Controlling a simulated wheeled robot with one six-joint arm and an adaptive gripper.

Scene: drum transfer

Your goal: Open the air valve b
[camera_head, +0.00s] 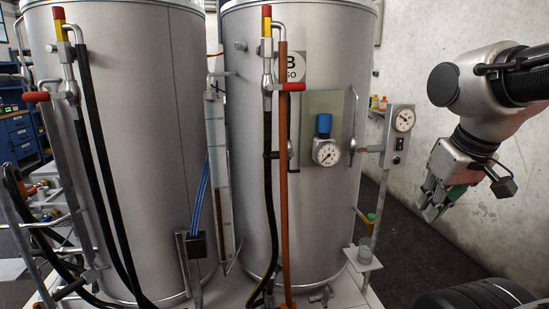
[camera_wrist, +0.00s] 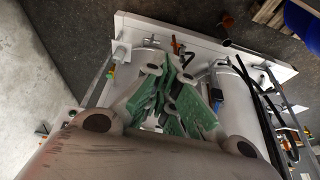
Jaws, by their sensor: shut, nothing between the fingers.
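A red lever (camera_head: 291,87) is on the pipes left of the panel. No label marks which one is air valve b. My gripper (camera_head: 430,208) is shut and empty, right of drum B and apart from it. In the wrist view its green-padded fingers (camera_wrist: 172,64) are together.
A gauge box (camera_head: 398,130) on a post stands between drum B and my gripper, with a small shelf (camera_head: 364,258) lower down. Black hoses (camera_head: 268,190) run down the drum fronts. A pale wall (camera_head: 470,30) lies behind my arm. Open floor (camera_head: 420,250) is below my gripper.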

